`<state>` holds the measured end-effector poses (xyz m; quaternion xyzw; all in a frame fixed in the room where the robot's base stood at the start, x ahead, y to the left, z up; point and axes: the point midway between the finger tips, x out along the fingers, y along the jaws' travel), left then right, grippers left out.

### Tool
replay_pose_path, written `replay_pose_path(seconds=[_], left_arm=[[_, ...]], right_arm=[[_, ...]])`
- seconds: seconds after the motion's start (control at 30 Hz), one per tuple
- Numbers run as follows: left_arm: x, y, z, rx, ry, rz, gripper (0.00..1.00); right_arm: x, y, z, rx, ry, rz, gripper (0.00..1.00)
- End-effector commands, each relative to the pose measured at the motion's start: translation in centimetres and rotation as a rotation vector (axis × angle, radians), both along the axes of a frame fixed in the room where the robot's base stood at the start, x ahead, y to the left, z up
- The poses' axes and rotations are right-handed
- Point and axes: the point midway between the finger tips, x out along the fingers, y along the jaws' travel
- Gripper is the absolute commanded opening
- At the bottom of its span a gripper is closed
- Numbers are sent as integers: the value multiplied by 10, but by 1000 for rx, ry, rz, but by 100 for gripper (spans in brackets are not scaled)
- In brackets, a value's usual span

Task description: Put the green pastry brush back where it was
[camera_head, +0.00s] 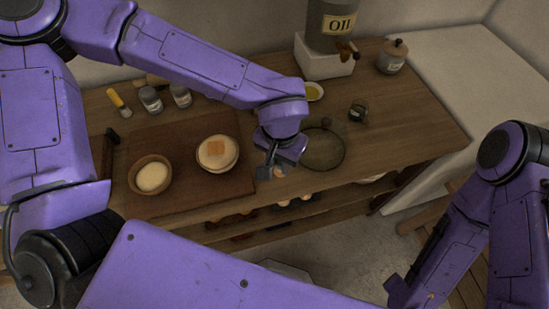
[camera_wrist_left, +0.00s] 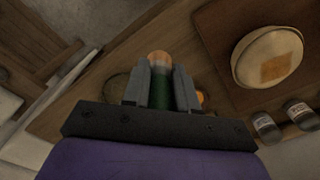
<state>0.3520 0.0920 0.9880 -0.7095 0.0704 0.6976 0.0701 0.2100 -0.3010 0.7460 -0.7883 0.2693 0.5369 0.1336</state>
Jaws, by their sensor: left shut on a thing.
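My left gripper (camera_head: 271,172) is over the front of the wooden counter, just right of the dark board. In the left wrist view its two grey fingers (camera_wrist_left: 160,88) are shut on the green pastry brush (camera_wrist_left: 160,93). The brush's green part sits between the fingers, and a pale orange-tan end shows past the fingertips. In the head view only a small bit of the brush (camera_head: 279,172) shows beside the fingers. My right arm comes in at the right, and its fingers are out of the picture.
A dark-rimmed round dish (camera_head: 344,153) lies right of the gripper. An oil dish (camera_head: 313,91), small dark mug (camera_head: 357,114), lidded jar (camera_head: 392,57) and oil dispenser (camera_head: 330,28) stand behind. The board (camera_head: 190,196) holds a dough bowl (camera_head: 134,178) and a round cake (camera_head: 222,164). A yellow-handled brush (camera_head: 116,99) lies back left.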

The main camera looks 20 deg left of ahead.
Motion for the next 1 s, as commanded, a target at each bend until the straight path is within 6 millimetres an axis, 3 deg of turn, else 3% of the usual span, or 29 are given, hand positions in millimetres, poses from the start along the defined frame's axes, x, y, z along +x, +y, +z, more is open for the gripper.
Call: replay_pose_path(seconds=[0.1,0.33,0.5,0.8,0.83,0.87,0.9,1.0], left_arm=[[17,13,-26,3,9,3,0],[35,27,-53,5,8,3,0],[33,25,-78,4,7,-1,0],[34,25,-82,3,5,0,0],[34,25,-82,3,5,0,37],[34,25,-82,3,5,0,47],[34,25,-82,3,5,0,52],[34,25,-82,3,5,0,52]], right_arm=[[1,0,4,0,-1,0,56],[1,0,8,0,-4,0,56],[1,0,14,0,-2,0,56],[1,0,13,0,-2,0,56],[1,0,13,0,-2,0,56],[1,0,13,0,-2,0,56],[1,0,13,0,-2,0,56],[1,0,13,0,-2,0,56]])
